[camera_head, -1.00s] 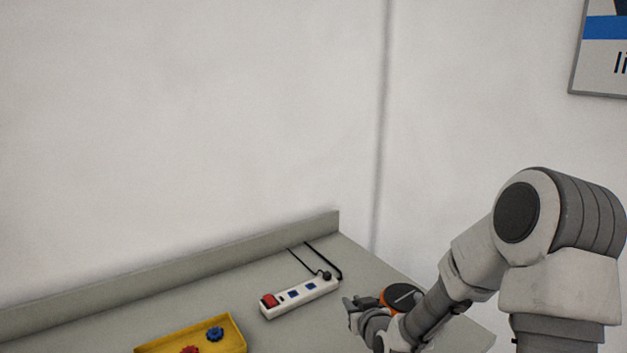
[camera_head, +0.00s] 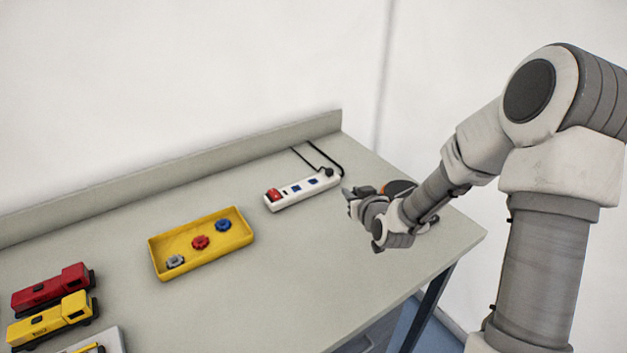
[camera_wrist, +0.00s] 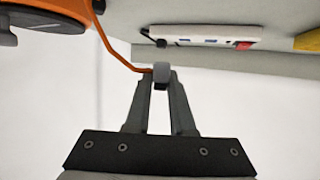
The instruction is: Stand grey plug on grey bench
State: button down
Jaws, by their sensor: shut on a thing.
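The grey plug (camera_wrist: 161,76) is between the fingertips of my gripper (camera_wrist: 161,88) in the wrist view, with an orange cord running from it to an orange reel (camera_wrist: 50,8). My gripper is shut on the plug. In the head view my gripper (camera_head: 350,195) is over the right part of the grey bench (camera_head: 330,270), just right of the white power strip. The plug is too small there to make out clearly. The reel (camera_head: 400,187) is partly hidden behind my arm.
The white power strip (camera_head: 310,189) has a red switch and a black plug with a cable. A yellow tray (camera_head: 203,258) holds blue, red and grey knobs. Red (camera_head: 50,287) and yellow (camera_head: 50,320) toy trucks stand at left. The bench's front middle is clear.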

jog(key=w+r+n+g+y+b, duration=0.2)
jog(key=w+r+n+y+b, duration=0.1)
jog(key=w, duration=0.8)
jog(key=shift+d+r+n+y, duration=0.2)
jog(key=shift+r+n+y, duration=0.4)
jog(key=shift+r+y, duration=0.25)
jog(key=b, duration=0.6)
send_over(313, 181)
notch_tip(313, 181, down, 8)
jog(key=shift+w+a+r, duration=0.1)
jog(key=shift+a+r, duration=0.05)
jog(key=shift+r, duration=0.1)
notch_tip(313, 181, down, 2)
jog(key=shift+f+b, duration=0.15)
jog(key=shift+b, duration=0.3)
jog(key=shift+f, duration=0.4)
